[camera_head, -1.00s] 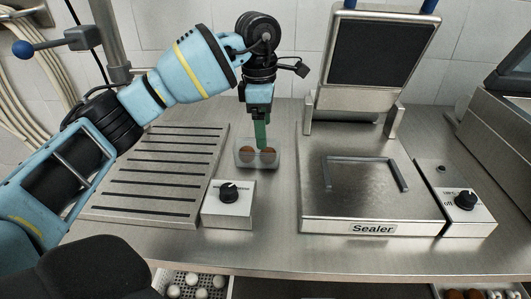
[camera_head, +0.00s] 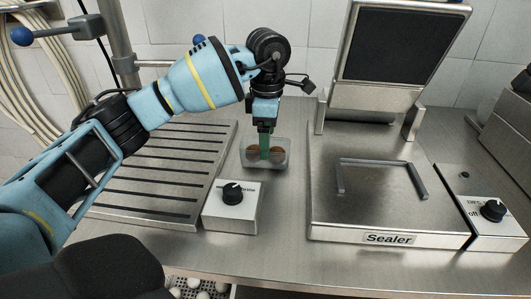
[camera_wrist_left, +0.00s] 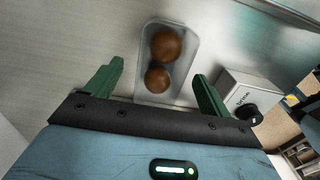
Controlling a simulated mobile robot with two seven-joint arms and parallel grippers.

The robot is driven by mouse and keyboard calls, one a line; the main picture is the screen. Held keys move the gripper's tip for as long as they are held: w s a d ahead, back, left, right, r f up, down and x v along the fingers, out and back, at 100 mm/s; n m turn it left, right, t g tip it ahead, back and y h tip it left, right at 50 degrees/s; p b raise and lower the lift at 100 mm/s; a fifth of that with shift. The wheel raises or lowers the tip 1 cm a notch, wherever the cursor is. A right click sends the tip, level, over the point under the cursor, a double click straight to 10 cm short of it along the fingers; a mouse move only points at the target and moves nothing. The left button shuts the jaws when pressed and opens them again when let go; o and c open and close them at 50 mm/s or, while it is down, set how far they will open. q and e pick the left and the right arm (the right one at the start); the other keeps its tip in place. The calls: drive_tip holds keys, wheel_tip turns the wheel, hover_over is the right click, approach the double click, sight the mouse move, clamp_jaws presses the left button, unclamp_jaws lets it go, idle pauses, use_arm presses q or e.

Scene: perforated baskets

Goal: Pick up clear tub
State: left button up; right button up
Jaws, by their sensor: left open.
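The clear tub (camera_head: 280,159) stands on the steel counter, between the slatted plate and the sealer. It holds two brown balls, which show well in the left wrist view of the tub (camera_wrist_left: 187,90). My left gripper (camera_head: 264,152) is over the tub in the head view, its green fingers pointing down. In the left wrist view the left gripper (camera_wrist_left: 158,85) is open, with one finger on each side of the tub's near end. I see a gap between the fingers and the tub walls. My right gripper is not in view.
The sealer (camera_head: 385,215) with its raised lid stands to the right. A knob box (camera_head: 233,207) sits just in front of the tub. The slatted metal plate (camera_head: 160,190) lies to the left. A perforated basket (camera_head: 222,291) with white balls is below the counter edge.

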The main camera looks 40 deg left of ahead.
use_arm(q)
drive_tip(key=f, duration=0.4)
drive_tip(key=shift+s+a+f, duration=0.1)
drive_tip(key=shift+s+f, duration=0.15)
drive_tip(key=c, duration=1)
wheel_tip(320, 180, up, 10)
drive_tip(key=shift+r, duration=0.1)
drive_tip(key=shift+c, duration=0.2)
